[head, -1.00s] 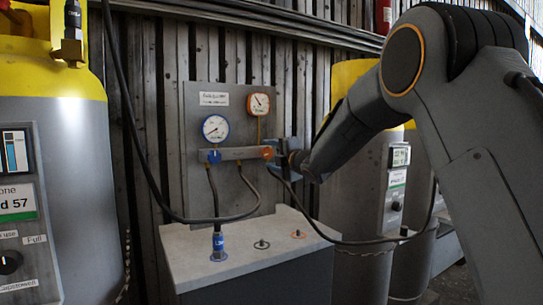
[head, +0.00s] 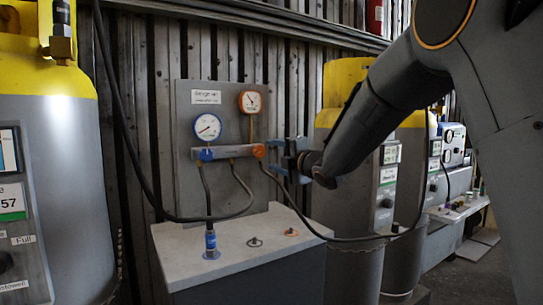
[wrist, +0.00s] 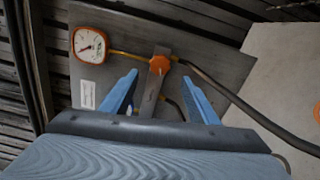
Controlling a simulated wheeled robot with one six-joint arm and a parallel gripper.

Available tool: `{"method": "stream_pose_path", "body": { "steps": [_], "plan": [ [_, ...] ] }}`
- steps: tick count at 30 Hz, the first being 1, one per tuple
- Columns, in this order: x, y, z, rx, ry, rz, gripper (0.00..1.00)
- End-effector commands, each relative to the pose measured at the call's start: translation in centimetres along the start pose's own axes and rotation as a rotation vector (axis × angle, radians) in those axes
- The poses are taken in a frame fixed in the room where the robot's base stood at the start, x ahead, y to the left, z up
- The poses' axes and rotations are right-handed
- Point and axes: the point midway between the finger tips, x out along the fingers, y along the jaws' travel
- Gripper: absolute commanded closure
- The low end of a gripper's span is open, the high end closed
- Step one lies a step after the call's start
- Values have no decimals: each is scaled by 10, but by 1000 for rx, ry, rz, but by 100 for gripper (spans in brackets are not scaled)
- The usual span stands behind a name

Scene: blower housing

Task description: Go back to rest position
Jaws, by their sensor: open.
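My gripper (head: 282,157) is at the right end of the gauge manifold (head: 228,152), close to its orange knob (head: 258,151). In the wrist view the two blue fingers (wrist: 158,98) are spread apart, with the manifold bar and the orange knob (wrist: 160,64) showing between and beyond them. Nothing is held. I cannot tell whether a finger touches the bar. My arm reaches in from the right of the head view.
A blue-rimmed gauge (head: 207,127) and an orange-rimmed gauge (head: 250,102) sit on the grey panel. Dark hoses hang from the manifold over the bench top (head: 232,240). A yellow-topped tank (head: 45,150) stands left; others (head: 350,220) stand behind my arm.

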Motion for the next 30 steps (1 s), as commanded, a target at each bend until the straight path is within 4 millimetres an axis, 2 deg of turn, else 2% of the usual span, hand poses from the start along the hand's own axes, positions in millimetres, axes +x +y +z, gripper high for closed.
{"method": "stream_pose_path", "body": {
  "steps": [8, 11, 14, 17, 20, 24, 30],
  "plan": [
    [-2, -2, 0, 18, -9, -13, 46],
    [-14, -12, 2, 100, -56, -73, 46],
    [-42, -37, 4, 271, -156, -192, 46],
    [-89, -74, -2, 503, -298, -342, 46],
    [-145, -113, -16, 731, -452, -487, 46],
    [-226, -159, -48, 1000, -658, -661, 46],
    [-337, -204, -105, 1301, -946, -874, 46]
  ]
}}
